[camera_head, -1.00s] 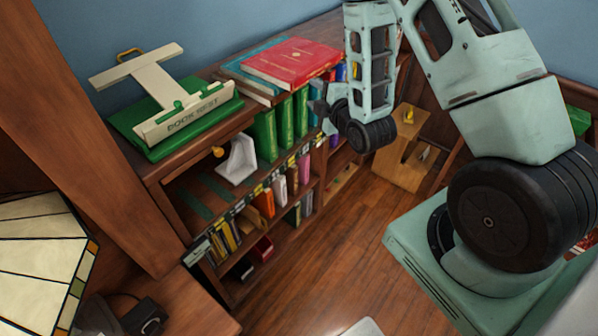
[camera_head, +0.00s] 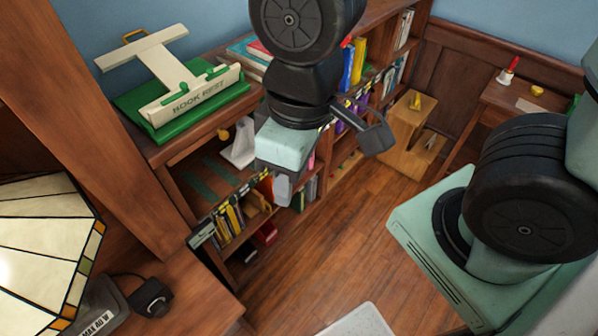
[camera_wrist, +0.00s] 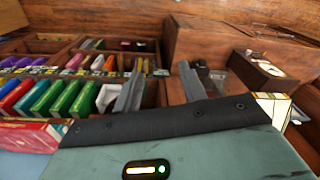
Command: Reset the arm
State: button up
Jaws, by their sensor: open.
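My arm comes in from the right and from the top of the head view. My gripper (camera_head: 330,165) hangs in front of the bookcase (camera_head: 165,152), with its two fingers spread and nothing between them. In the wrist view, both fingers of my gripper (camera_wrist: 160,80) stand apart and empty, with the bookcase shelves and books behind them. My arm hides the middle of the bookcase in the head view, including most of the red book on its top.
A green and cream book rest (camera_head: 190,105) stands on the bookcase top. A stained-glass lamp (camera_head: 45,240) is at lower left. A wooden stand (camera_head: 405,135) is on the floor at the back. The wooden floor (camera_head: 330,250) before the shelves is clear.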

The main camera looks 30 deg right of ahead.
jog(key=shift+s+d+r, duration=0.15)
jog(key=shift+s+r, duration=0.1)
jog(key=shift+s, duration=0.45)
jog(key=shift+f, duration=0.1)
notch_tip(320, 180, down, 13)
jog(key=b, duration=1.3)
